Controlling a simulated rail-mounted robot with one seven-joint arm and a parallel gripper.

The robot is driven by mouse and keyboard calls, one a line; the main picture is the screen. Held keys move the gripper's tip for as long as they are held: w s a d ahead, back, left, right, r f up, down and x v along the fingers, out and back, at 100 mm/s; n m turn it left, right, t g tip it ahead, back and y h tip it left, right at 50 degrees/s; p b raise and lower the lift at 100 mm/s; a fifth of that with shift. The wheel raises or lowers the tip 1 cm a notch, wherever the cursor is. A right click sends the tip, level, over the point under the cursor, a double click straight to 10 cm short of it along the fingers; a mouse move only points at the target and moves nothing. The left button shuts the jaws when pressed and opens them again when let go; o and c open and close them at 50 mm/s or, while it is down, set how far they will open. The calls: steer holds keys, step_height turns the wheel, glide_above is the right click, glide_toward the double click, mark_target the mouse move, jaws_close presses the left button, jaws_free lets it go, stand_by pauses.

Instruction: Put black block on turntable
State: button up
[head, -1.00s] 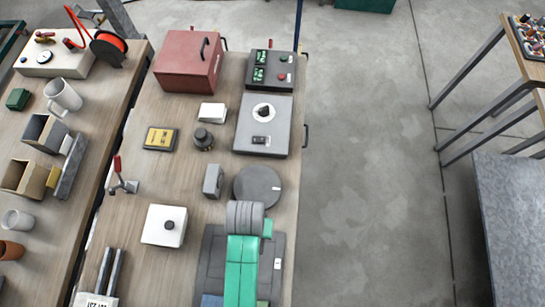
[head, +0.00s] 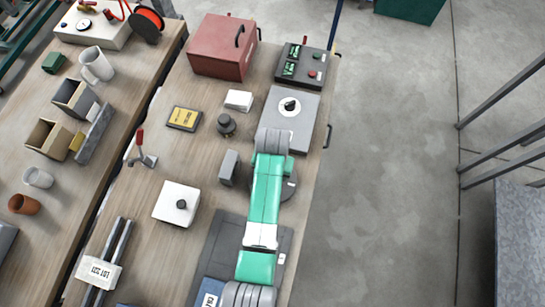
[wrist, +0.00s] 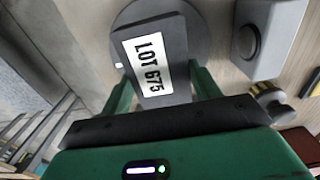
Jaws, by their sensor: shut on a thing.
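The black block (wrist: 150,62) is a dark slab with a white "LOT 675" label, seen in the wrist view. My gripper (wrist: 162,88) is shut on it, with a green finger at either side. The turntable (wrist: 196,28) is a round dark grey disc behind the block in the wrist view. The block overlaps the disc in the picture; I cannot tell whether they touch. In the head view my arm covers most of the turntable (head: 289,189), leaving its right edge in sight. The block and fingers are hidden there.
A small grey block-shaped device (head: 229,168) stands close left of the turntable. A grey box with a dial (head: 289,118) lies beyond it. A black round knob-topped piece (head: 227,125) and a white box (head: 177,204) are on the bench. The bench's right edge is near.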

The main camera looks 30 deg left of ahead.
steer(key=shift+f, duration=1.55)
steer(key=shift+f, duration=0.15)
steer(key=o, duration=1.4)
steer(key=shift+c, duration=0.2)
step_height(320, 180, up, 12)
steer(key=shift+r+p, duration=0.15)
steer(key=shift+p, duration=0.35)
